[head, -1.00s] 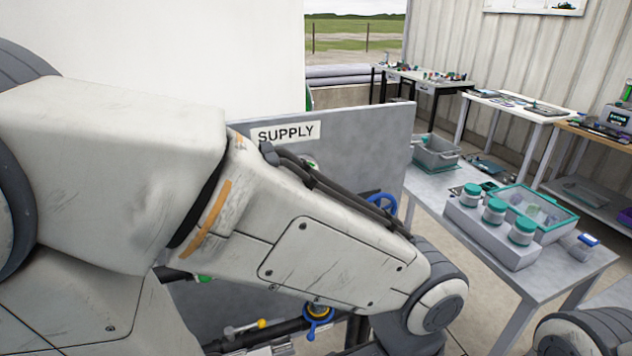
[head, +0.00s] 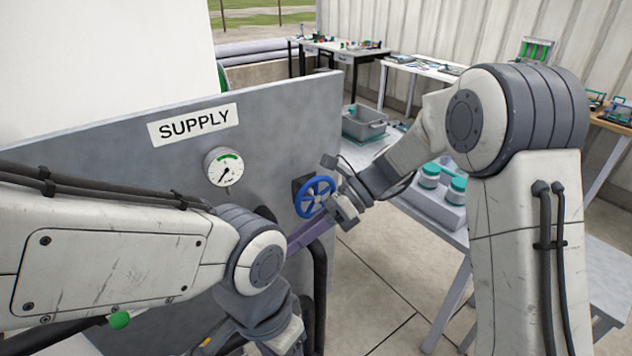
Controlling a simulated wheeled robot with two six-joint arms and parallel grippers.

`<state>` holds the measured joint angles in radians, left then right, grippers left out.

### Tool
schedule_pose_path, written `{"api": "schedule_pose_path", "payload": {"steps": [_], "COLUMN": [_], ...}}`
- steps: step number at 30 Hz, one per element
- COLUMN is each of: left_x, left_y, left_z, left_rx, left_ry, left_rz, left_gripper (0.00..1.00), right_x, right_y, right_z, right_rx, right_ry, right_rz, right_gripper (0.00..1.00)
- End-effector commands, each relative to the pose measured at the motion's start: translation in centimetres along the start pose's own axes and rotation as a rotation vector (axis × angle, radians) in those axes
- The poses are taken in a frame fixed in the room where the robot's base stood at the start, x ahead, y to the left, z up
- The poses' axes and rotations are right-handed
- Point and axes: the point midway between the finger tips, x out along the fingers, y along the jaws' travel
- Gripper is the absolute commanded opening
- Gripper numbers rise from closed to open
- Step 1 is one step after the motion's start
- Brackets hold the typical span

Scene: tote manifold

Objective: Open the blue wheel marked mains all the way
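A blue spoked wheel (head: 315,197) sits on the right part of the grey panel (head: 110,165), right of a round gauge. No mains marking can be read near it. My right gripper (head: 336,187) is at the wheel's right rim. Its two fingers stand apart, one higher and one lower; whether they touch the rim I cannot tell. My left arm crosses the lower left in front of the panel, and its gripper is not visible. This arm hides the lower panel.
A SUPPLY label (head: 194,124) and a gauge (head: 224,168) with a green band are on the panel. A dark pipe (head: 319,290) runs down below the wheel. A grey table with a grey bin (head: 364,123) and teal-lidded jars (head: 429,176) stands right. Floor between is clear.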

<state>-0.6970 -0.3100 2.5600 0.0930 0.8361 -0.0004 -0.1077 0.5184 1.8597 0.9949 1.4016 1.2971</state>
Motion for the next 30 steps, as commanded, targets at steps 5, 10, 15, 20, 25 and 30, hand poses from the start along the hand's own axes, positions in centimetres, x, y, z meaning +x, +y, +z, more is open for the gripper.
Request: {"api": "schedule_pose_path", "payload": {"steps": [5,10,15,20,25,30], "left_x": [1.0,1.4,1.4,0.8,0.0,-0.7], "left_y": [-0.1,-0.1,-0.1,-0.1,0.0,0.1], "left_z": [0.1,0.1,0.1,0.0,0.0,0.0], "left_rx": [0.0,0.0,0.0,0.0,0.0,0.0], "left_ry": [0.0,0.0,0.0,0.0,0.0,0.0], "left_rz": [0.0,0.0,0.0,0.0,0.0,0.0], "left_gripper": [0.6,0.6,0.6,0.6,0.6,0.6], "right_x": [-7.7,-14.0,-16.5,-15.6,-13.4,-11.4], "right_y": [-10.0,-14.6,-15.9,-16.1,-16.6,-17.1], "right_z": [-0.6,-2.8,-3.8,-2.4,0.0,2.1], "right_rx": [0.564,0.829,0.912,0.919,0.918,0.918], "right_ry": [-0.46,-0.746,-0.853,-0.858,-0.855,-0.856], "right_rz": [0.05,0.167,0.231,0.24,0.238,0.236], "right_gripper": [0.5,0.5,0.5,0.5,0.5,0.5]}}
